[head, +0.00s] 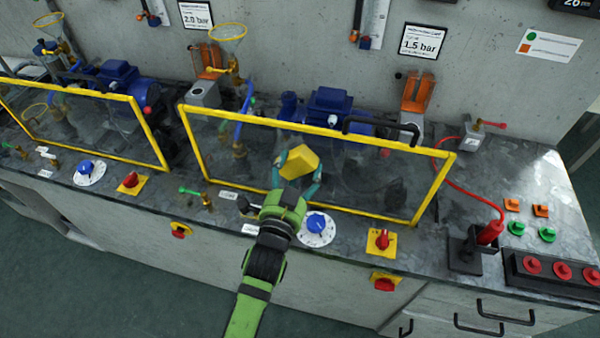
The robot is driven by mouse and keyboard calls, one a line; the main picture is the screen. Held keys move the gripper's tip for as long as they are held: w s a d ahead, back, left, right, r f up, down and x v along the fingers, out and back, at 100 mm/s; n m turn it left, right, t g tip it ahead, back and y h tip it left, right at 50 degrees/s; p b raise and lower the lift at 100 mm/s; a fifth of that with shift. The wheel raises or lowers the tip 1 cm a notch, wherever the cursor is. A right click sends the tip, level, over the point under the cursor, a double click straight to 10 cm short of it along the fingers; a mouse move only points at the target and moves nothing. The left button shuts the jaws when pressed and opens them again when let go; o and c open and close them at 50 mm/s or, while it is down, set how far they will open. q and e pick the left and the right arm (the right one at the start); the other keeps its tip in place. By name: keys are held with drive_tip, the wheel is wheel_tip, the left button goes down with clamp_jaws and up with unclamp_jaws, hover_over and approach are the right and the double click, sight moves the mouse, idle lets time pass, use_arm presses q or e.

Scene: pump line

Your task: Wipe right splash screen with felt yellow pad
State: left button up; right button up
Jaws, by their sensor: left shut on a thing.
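The right splash screen (372,191) is a clear pane in a yellow frame with a black handle on its top edge. It stands upright on the bench, and its pane looks smudged or dark in places. My left gripper (297,172) is in front of this screen, left of its middle. It is shut on the yellow felt pad (301,158), a small yellow block between its teal fingers. I cannot tell whether the pad touches the pane. My right gripper is not in view.
A second yellow-framed screen (145,128) stands at the left. Blue dials (317,223), red switches (382,240) and green-handled valves line the bench front. A red tool (490,232) on a cable stands at the right, beside a red-button panel (562,271). Blue pumps (328,103) sit behind the screens.

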sight(292, 168)
use_arm(q)
drive_tip(key=shift+w+a+r, duration=0.15)
drive_tip(key=shift+a+r, duration=0.05)
drive_tip(key=shift+r, duration=0.2)
drive_tip(key=shift+w+a+r, duration=0.15)
drive_tip(key=shift+a+r, duration=0.05)
drive_tip(key=shift+r, duration=0.2)
drive_tip(key=shift+f, duration=0.1)
drive_tip(key=shift+a, duration=0.1)
drive_tip(key=shift+s+a+f+p, duration=0.2)
drive_tip(key=shift+s+p, duration=0.25)
drive_tip(key=shift+p, duration=0.15)
drive_tip(key=p+v, duration=0.1)
drive_tip(key=v, duration=0.2)
drive_tip(key=shift+s, duration=0.35)
drive_tip(key=shift+s+a+f+p, duration=0.1)
drive_tip(key=shift+s+a+p, duration=0.1)
drive_tip(key=shift+s+p, duration=0.2)
drive_tip(key=shift+s, duration=0.2)
drive_tip(key=shift+p+v, duration=0.45)
drive_tip(key=shift+v, duration=1)
